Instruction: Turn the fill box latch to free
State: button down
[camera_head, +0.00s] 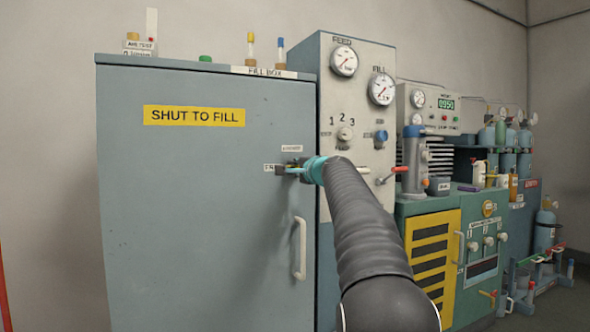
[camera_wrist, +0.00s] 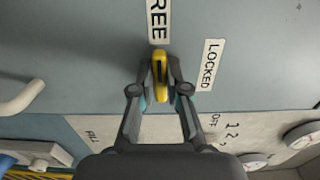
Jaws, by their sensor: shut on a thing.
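The fill box (camera_head: 200,190) is a tall grey-blue cabinet in the head view, with its door closed. Its yellow latch (camera_wrist: 160,68) shows in the wrist view, between the fingers of my gripper (camera_wrist: 160,82), which is shut on it. The latch's long side runs toward the FREE label (camera_wrist: 158,20), not toward the LOCKED label (camera_wrist: 210,65). In the head view my gripper (camera_head: 286,169) is at the door's right edge, and hides most of the latch. The FREE label (camera_head: 270,167) is partly covered there.
A white door handle (camera_head: 300,248) is below the latch. The gauge panel (camera_head: 355,60) with knobs stands just right of the door. A green bench (camera_head: 475,215) with equipment is farther right. Small bottles (camera_head: 250,48) stand on the box top.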

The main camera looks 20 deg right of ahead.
jog(key=c, duration=1.2)
grip_release()
jog(key=s, duration=1.2)
jog(key=shift+d, duration=0.2)
